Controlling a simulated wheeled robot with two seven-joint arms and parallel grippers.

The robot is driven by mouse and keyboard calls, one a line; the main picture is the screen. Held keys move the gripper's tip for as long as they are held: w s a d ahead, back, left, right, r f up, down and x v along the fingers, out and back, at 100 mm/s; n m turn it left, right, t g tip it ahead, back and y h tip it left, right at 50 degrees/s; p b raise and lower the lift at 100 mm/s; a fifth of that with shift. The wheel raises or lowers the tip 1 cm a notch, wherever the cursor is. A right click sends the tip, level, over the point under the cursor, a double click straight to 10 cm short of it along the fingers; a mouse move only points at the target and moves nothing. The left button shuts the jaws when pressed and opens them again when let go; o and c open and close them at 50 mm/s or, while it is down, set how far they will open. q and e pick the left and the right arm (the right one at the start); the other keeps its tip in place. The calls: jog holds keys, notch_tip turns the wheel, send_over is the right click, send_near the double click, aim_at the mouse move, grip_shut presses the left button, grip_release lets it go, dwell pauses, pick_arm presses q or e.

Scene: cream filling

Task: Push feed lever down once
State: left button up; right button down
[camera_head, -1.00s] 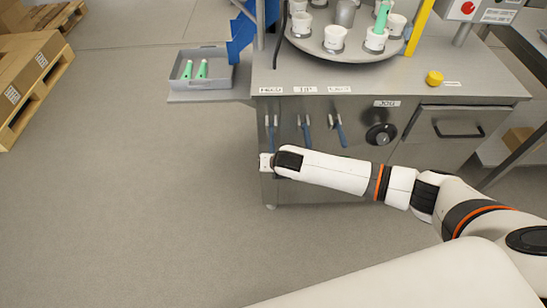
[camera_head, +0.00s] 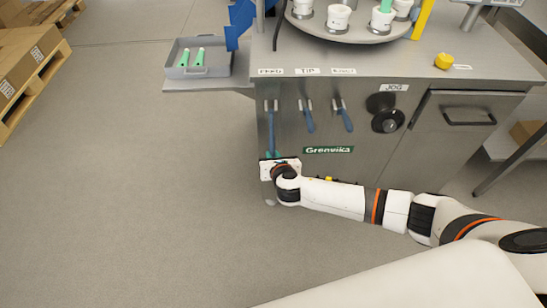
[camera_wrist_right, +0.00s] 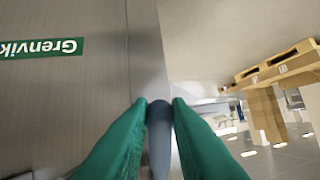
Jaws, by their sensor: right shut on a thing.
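The feed lever (camera_head: 271,128) is the leftmost of three blue-handled levers on the front of the grey metal cabinet, below the FEED label (camera_head: 270,72). It hangs nearly straight down. My right gripper (camera_head: 272,156) is at its lower end. In the right wrist view the green fingers (camera_wrist_right: 158,112) close on both sides of the grey-blue lever handle (camera_wrist_right: 158,140). The lower handle end is partly hidden by the fingers in the head view. My left gripper is not in view.
The TIP lever (camera_head: 307,117) and a third lever (camera_head: 343,115) hang to the right. A black jog knob (camera_head: 387,121) is beyond them. A tray (camera_head: 199,70) with green-tipped pieces sits upper left. A turntable (camera_head: 350,33) carries white cups.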

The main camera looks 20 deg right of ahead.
jog(key=c, duration=1.3)
grip_release()
jog(key=shift+w+f, duration=0.1)
jog(key=shift+c, duration=0.2)
jog(key=p+v, duration=0.2)
jog(key=v, duration=1)
